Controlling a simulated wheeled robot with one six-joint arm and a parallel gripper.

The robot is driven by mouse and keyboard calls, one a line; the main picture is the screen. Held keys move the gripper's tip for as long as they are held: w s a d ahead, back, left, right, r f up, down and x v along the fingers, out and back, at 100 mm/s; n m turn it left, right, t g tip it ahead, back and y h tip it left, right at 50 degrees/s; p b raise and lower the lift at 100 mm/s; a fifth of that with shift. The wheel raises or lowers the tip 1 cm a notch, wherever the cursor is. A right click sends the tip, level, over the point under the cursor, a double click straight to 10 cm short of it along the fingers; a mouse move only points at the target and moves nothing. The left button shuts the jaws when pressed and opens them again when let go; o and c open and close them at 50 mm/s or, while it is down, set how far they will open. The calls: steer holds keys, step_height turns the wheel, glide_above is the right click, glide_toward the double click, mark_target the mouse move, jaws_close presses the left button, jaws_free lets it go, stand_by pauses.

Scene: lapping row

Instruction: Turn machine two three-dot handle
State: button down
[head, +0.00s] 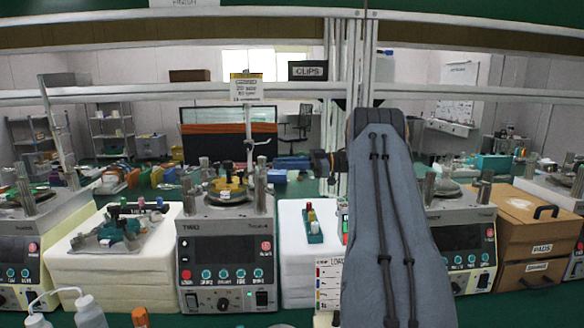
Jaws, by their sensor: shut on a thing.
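Machine two (225,245), a grey lapping machine marked TWO, stands left of centre with a dark panel, a row of teal buttons and a selector knob (223,303). On its top are metal posts (262,189) and a yellow piece (228,186) on the round plate. Which part carries three dots is too small to tell. My grey-sleeved arm rises right of the machine. My gripper (324,163) shows as a small dark shape left of the arm's upper end, right of the machine top and apart from it in the picture. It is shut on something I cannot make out.
White blocks (108,262) with a teal fixture (122,232) stand left of machine two. A teal holder (313,232) with coloured pegs sits right of it. Further machines flank both sides; brown boxes (535,225) are at right. Bottles (88,312) stand in front.

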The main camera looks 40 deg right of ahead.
stand_by(0.3)
steer(key=c, duration=1.7)
jaws_free()
steer(key=shift+c, duration=0.2)
steer(key=shift+r, duration=0.15)
step_height(320, 180, up, 10)
steer(key=shift+f+b, duration=0.1)
steer(key=shift+b, duration=1.05)
